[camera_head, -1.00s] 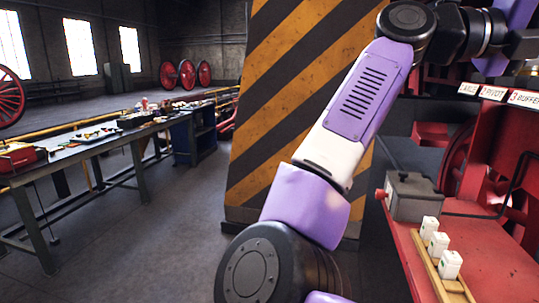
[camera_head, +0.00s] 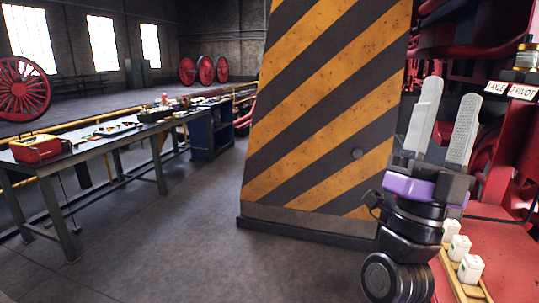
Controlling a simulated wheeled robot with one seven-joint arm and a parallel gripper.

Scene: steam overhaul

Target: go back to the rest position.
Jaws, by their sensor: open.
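My gripper (camera_head: 443,128) is at the right of the head view, pointing upward. Its two pale, textured fingers stand well apart with nothing between them. It is in front of the right edge of the striped pillar and the red machine frame. The purple gripper base and dark wrist joints show below the fingers. The wrist hides part of the red bench and the grey box seen there before.
A yellow-and-black striped pillar (camera_head: 325,110) stands in the middle. White blocks (camera_head: 471,268) sit in a wooden rack on the red bench (camera_head: 500,235) at right. A long worktable (camera_head: 115,143) with a red toolbox (camera_head: 36,148) is at left. The floor between is clear.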

